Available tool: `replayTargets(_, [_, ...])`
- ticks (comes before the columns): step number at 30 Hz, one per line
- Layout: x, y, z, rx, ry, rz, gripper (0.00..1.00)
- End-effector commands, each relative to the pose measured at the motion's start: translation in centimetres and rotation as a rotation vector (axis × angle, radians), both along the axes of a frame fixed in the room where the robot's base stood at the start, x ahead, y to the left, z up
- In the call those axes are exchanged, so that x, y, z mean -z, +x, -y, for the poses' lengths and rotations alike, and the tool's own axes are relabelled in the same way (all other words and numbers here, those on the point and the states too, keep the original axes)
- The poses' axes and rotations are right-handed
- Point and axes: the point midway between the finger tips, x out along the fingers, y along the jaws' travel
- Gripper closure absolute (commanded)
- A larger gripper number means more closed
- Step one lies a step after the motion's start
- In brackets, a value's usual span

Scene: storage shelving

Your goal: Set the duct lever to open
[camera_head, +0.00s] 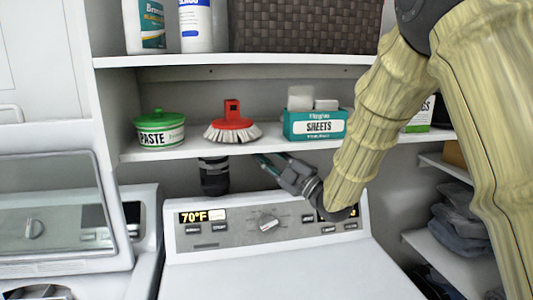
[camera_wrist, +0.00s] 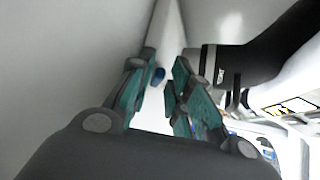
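A black duct (camera_head: 214,175) with a pale band hangs under the lower shelf, behind the washer panel. In the wrist view the black duct (camera_wrist: 255,62) enters from the right, with a light grey band bearing small lettering. A thin dark piece (camera_wrist: 236,92) projects below the duct there; I cannot tell for sure whether it is the lever. My gripper (camera_head: 270,163) is to the right of the duct in the head view, under the shelf. In the wrist view my gripper (camera_wrist: 162,68) has its teal-padded fingers apart with nothing clearly held. A small blue thing (camera_wrist: 158,76) shows between them.
The shelf (camera_head: 250,147) just above my gripper carries a green paste tub (camera_head: 160,132), a red brush (camera_head: 232,125) and a teal sheets box (camera_head: 314,124). The washer panel (camera_head: 260,228) lies just below. Folded cloth (camera_head: 460,231) lies on the right shelves.

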Motion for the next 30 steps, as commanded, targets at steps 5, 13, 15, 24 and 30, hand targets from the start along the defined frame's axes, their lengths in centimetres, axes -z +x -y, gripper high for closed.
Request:
replayTargets(5, [0.0,0.0,0.0,0.0,0.0,0.0,0.8])
replayTargets(13, [0.0,0.0,0.0,0.0,0.0,0.0,1.0])
replayTargets(15, [0.0,0.0,0.0,0.0,0.001,0.0,1.0])
replayTargets(24, [0.6,0.0,-0.1,0.0,0.054,-0.01,1.0])
replayTargets(30, [1.3,-0.1,-0.4,0.0,0.155,-0.03,1.0])
